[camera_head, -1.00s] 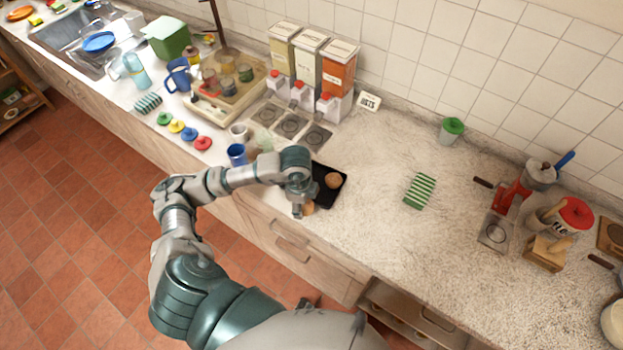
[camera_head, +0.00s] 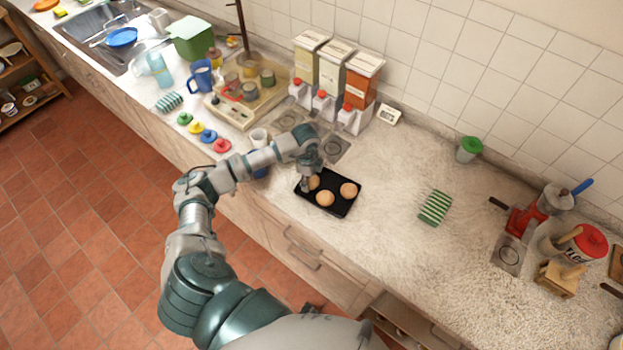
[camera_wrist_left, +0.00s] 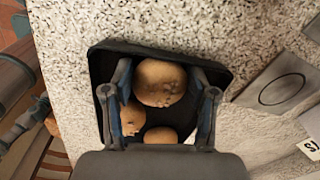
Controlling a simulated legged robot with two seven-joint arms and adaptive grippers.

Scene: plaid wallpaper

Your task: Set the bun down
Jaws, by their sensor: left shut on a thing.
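A black tray (camera_head: 345,209) lies on the counter near its front edge; it also shows in the left wrist view (camera_wrist_left: 104,62). My left gripper (camera_head: 308,187) points down at the tray's left end. In the wrist view its fingers (camera_wrist_left: 161,88) are shut on a round brown bun (camera_wrist_left: 160,82). This bun (camera_head: 315,183) is partly hidden by the gripper in the head view. Whether it touches the tray floor I cannot tell. Two other buns, a middle one (camera_head: 325,198) and a right one (camera_head: 348,190), sit in the tray. My right gripper is not in view.
Behind the tray stand dispensers (camera_head: 352,85) and dark square pads (camera_head: 333,149). A white cup (camera_head: 259,137) is left of my wrist. A green striped cloth (camera_head: 435,207) lies to the right, with bare counter between it and the tray.

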